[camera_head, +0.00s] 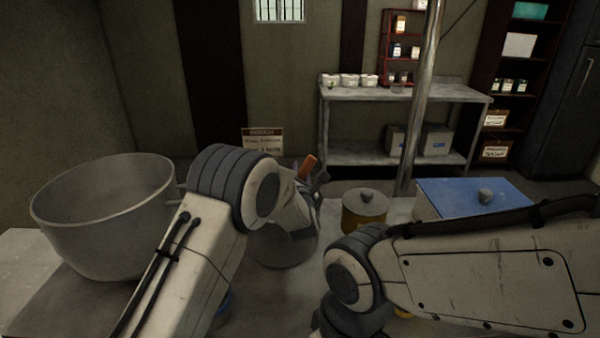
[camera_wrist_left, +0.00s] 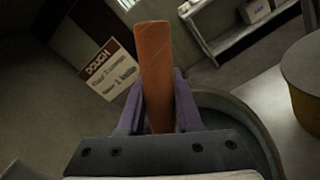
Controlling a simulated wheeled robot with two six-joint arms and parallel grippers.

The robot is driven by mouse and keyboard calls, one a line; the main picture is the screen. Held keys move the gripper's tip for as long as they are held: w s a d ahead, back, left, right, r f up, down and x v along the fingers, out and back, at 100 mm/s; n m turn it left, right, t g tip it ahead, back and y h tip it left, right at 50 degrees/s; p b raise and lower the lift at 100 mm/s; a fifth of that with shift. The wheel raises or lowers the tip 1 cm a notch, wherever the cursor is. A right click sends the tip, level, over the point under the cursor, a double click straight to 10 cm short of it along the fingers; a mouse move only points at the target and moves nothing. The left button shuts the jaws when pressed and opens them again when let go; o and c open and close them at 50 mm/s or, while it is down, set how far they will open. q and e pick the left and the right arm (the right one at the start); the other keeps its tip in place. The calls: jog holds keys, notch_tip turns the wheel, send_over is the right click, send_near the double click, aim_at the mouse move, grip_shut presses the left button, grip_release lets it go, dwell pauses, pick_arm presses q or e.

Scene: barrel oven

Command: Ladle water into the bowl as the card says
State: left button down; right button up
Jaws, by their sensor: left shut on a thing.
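My left gripper (camera_head: 316,182) is shut on an orange-brown handle (camera_head: 308,166), seemingly the ladle's; the handle also shows upright between the fingers in the left wrist view (camera_wrist_left: 157,75). The ladle's lower end is hidden. The gripper is over a grey round pot (camera_head: 285,252), mostly hidden behind my left arm; its rim shows in the left wrist view (camera_wrist_left: 240,112). A large grey bowl (camera_head: 105,220) stands at the left. The card (camera_head: 262,141), headed "DOUGH", stands behind the table; its smaller lines are hard to read. My right gripper is out of view.
A yellow lidded pot (camera_head: 365,212) and a blue-lidded box (camera_head: 470,197) stand right of the grey pot. My right arm crosses the front right. A metal post (camera_head: 420,100) rises behind, before a steel shelf table (camera_head: 400,92) with small containers.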

pick_arm(q)
jog(key=shift+r, duration=0.1)
dwell(0.3)
notch_tip(320, 180, up, 15)
jog(key=p, duration=0.4)
dwell(0.4)
jog(key=shift+a+f, duration=0.15)
jog(key=shift+f, duration=0.05)
